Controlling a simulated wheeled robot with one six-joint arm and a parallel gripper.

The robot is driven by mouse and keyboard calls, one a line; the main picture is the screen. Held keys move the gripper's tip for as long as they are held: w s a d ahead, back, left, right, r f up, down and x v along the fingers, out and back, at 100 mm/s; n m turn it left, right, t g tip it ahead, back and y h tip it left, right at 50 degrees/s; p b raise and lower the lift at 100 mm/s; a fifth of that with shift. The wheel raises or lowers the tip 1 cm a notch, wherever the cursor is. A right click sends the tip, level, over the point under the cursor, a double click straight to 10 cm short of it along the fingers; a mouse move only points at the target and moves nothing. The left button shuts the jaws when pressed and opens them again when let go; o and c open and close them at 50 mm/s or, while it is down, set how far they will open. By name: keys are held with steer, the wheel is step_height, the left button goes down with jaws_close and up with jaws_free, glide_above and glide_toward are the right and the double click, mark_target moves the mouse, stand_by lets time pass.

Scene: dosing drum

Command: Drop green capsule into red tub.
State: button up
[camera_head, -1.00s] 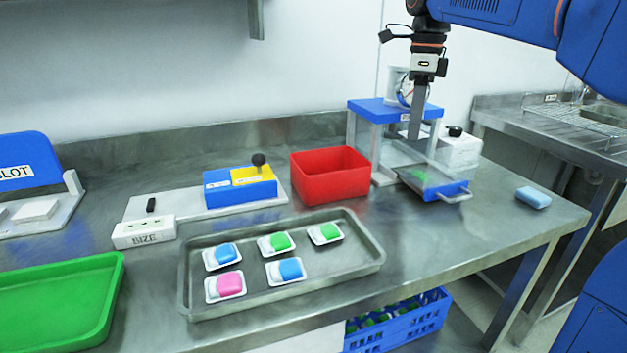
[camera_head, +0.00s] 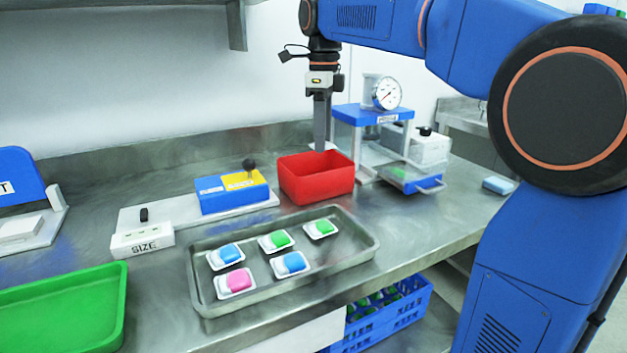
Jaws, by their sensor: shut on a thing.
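The red tub (camera_head: 316,187) stands on the steel bench behind the tray, with its open top up. My gripper (camera_head: 320,148) points straight down over the tub's back part, its fingertips close to the rim level. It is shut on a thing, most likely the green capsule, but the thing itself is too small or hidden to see. Two other green capsules, one in the middle (camera_head: 279,239) and one at the right (camera_head: 322,227), sit in white cups on the steel tray.
The steel tray (camera_head: 352,268) also holds blue and pink capsules. A blue-topped stand with a gauge (camera_head: 386,94) and a pulled-out drawer (camera_head: 411,180) is close right of the tub. A blue and yellow block with a black knob (camera_head: 233,192) is close left.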

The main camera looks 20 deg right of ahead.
steer(key=shift+f, duration=1.5)
steer(key=o, duration=1.1)
steer(key=shift+d, duration=0.1)
step_height(320, 180, up, 17)
steer(key=shift+r, duration=0.2)
steer(key=shift+s, duration=0.1)
